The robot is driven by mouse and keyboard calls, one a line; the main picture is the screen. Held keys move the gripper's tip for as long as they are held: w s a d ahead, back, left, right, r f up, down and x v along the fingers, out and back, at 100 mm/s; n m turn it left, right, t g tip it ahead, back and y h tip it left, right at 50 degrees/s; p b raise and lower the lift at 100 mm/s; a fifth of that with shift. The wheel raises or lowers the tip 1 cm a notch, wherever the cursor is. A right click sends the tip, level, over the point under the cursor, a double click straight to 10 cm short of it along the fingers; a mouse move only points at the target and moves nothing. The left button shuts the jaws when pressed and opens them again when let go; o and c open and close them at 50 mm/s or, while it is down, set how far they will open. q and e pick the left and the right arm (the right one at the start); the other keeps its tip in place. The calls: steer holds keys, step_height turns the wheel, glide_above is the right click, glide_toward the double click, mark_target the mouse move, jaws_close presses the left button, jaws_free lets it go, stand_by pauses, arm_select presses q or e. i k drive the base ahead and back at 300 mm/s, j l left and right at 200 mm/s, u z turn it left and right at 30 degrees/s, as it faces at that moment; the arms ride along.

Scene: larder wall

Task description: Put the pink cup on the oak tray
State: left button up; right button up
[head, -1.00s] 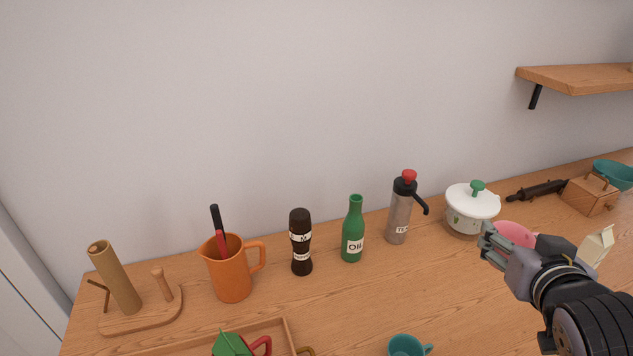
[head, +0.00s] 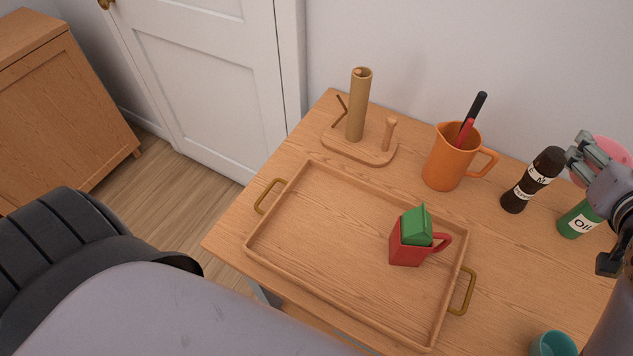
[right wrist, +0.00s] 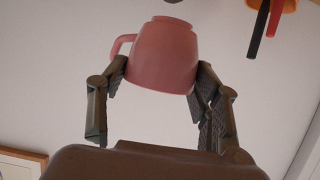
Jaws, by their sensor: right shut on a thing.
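The pink cup (right wrist: 165,55) is between the fingers of my right gripper (right wrist: 158,72) in the right wrist view, with its handle at the left. In the head view my right gripper (head: 582,157) is at the right edge, shut on the pink cup (head: 610,150), which is partly hidden behind the fingers. The cup appears in front of the wall, by the oil bottle. The oak tray (head: 300,282) lies on the worktop, with brass handles at both ends. My left gripper is out of view.
A red mug (head: 405,254) with a green carton-shaped piece (head: 416,228) stands on the tray's right part; its left part is clear. Behind stand a wooden roll holder (head: 358,147), orange jug (head: 447,165), dark bottle (head: 530,182) and green oil bottle (head: 578,220). A teal cup (head: 555,344) is front right.

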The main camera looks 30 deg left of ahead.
mark_target(331, 196)
steer(key=k+u, duration=0.1)
steer(key=u, duration=0.3)
steer(key=k+u, duration=0.1)
steer(key=u, duration=0.65)
steer(key=k+j, duration=0.45)
steer(key=k, duration=0.1)
